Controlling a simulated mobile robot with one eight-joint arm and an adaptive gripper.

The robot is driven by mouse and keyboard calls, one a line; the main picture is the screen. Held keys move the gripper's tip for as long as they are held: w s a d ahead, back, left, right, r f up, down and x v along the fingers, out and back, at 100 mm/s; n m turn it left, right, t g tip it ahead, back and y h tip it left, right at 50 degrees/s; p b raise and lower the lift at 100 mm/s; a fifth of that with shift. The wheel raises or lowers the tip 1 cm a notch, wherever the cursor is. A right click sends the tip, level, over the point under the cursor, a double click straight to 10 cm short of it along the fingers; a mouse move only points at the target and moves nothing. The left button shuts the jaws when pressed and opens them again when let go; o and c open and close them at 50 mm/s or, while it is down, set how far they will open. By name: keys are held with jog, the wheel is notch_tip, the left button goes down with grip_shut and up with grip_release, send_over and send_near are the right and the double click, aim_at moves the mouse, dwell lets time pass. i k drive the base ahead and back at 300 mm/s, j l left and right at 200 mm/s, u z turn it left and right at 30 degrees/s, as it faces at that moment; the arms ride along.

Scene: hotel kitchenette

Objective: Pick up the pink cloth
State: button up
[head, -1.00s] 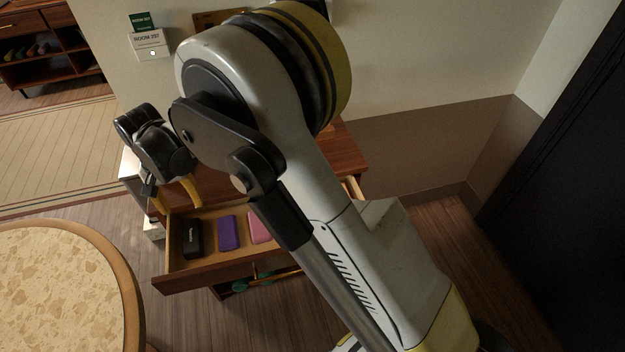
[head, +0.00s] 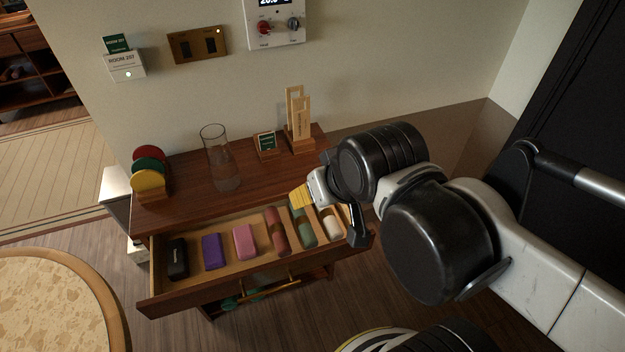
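The pink cloth (head: 245,241) lies folded in the open drawer (head: 160,279), between a folded purple cloth (head: 213,252) and a rolled red-brown cloth (head: 276,231). Nothing covers it. My gripper (head: 300,200) is above the right part of the drawer, to the right of the pink cloth and apart from it. A yellow finger shows at its end, pointing left. The gap between the fingers is not clear, so I cannot tell whether it is open or shut.
The drawer also holds a black case (head: 177,259), a green roll (head: 303,228) and a cream roll (head: 330,222). On the cabinet top (head: 190,203) stand a glass vase (head: 219,160), coloured discs (head: 149,170) and a wooden stand (head: 299,125). A round table (head: 112,300) is at lower left.

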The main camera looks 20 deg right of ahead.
aim_at(246, 247)
jog(key=u, duration=2.2)
jog(key=l+z, duration=0.2)
jog(key=z, duration=0.25)
jog(key=l+z, duration=0.2)
jog(key=z, duration=0.25)
jog(key=l+z, duration=0.2)
jog(key=z, duration=0.25)
jog(key=k+l+u, duration=0.1)
jog(key=l, duration=0.35)
jog(key=k+l+u, duration=0.1)
jog(key=l, duration=0.3)
jog(key=k+l, duration=0.2)
jog(key=l, duration=0.2)
jog(key=i+u, duration=0.05)
